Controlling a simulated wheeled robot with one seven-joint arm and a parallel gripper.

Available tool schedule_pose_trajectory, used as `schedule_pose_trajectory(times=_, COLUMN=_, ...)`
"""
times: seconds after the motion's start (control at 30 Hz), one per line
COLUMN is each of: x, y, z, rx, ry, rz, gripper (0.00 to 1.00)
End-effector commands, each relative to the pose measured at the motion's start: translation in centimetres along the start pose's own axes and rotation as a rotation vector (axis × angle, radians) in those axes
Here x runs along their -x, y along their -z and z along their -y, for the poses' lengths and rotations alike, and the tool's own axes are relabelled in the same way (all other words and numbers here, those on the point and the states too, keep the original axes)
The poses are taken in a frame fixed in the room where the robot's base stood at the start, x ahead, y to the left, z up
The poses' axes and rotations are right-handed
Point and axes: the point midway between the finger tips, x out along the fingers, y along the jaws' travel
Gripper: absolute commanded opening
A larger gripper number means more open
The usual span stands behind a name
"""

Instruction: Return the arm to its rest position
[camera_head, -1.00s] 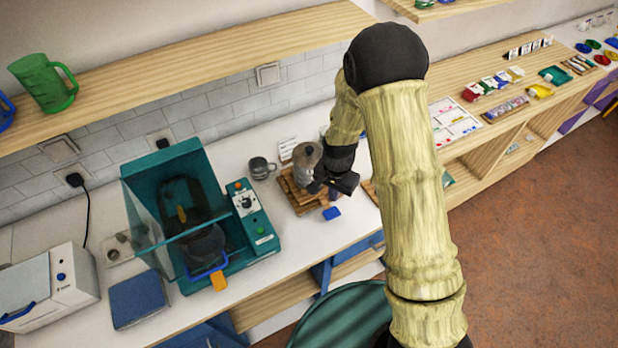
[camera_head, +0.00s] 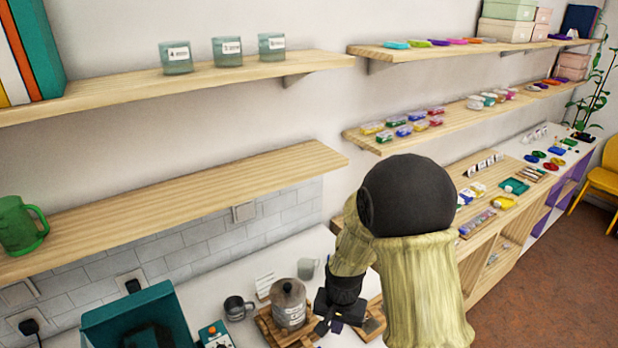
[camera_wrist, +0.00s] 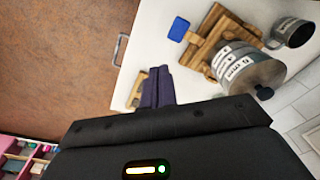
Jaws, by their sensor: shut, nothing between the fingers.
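My arm (camera_head: 420,285) is bent, with its black elbow cap high and the forearm reaching down to the worktop. My gripper (camera_head: 325,326) is low at the right of a grey labelled canister in the head view. In the wrist view its dark fingers (camera_wrist: 157,88) are together, with nothing between them. The canister (camera_head: 288,306) stands upright on a slatted wooden board (camera_head: 268,326). The canister also shows at the right in the wrist view (camera_wrist: 245,70), apart from the fingers.
A grey mug (camera_head: 237,308) stands left of the canister. A teal machine (camera_head: 130,318) is at the lower left. A wooden shelf (camera_head: 180,200) with a green mug (camera_head: 18,226) runs above the worktop. A blue block (camera_wrist: 178,30) lies beside the board.

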Motion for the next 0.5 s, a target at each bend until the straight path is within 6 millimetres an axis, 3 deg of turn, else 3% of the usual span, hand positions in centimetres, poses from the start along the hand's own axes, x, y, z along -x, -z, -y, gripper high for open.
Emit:
schedule_pose_trajectory(times=0.2, x=4.4, y=-1.6, z=-4.6, rx=0.115, ry=0.021, rz=-0.065, gripper=0.00)
schedule_pose_trajectory(times=0.5, x=8.2, y=-5.6, z=-10.2, rx=0.274, ry=0.015, rz=-0.148, gripper=0.00)
